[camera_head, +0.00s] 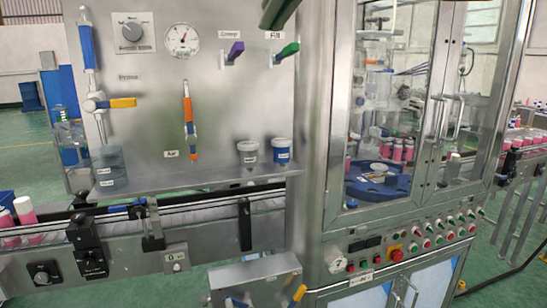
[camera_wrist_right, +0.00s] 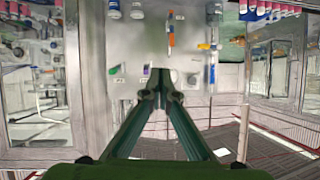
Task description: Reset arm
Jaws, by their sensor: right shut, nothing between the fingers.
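My right gripper (camera_wrist_right: 161,82) shows in the right wrist view with its two dark green fingers meeting at the tips. It is shut and empty. In the head view only a dark piece of it (camera_head: 279,12) shows at the top edge, in front of the steel machine panel (camera_head: 215,110) and above the green-handled valve (camera_head: 287,51). The rest of the right arm is out of the picture. My left gripper is in neither view.
A purple-handled valve (camera_head: 234,50), a gauge (camera_head: 182,40) and an orange-and-blue tool (camera_head: 189,120) are on the panel. Cups (camera_head: 282,150) stand on its shelf (camera_head: 200,182). A conveyor (camera_head: 200,217) runs below. A glass-doored cabinet (camera_head: 400,110) stands right, above push buttons.

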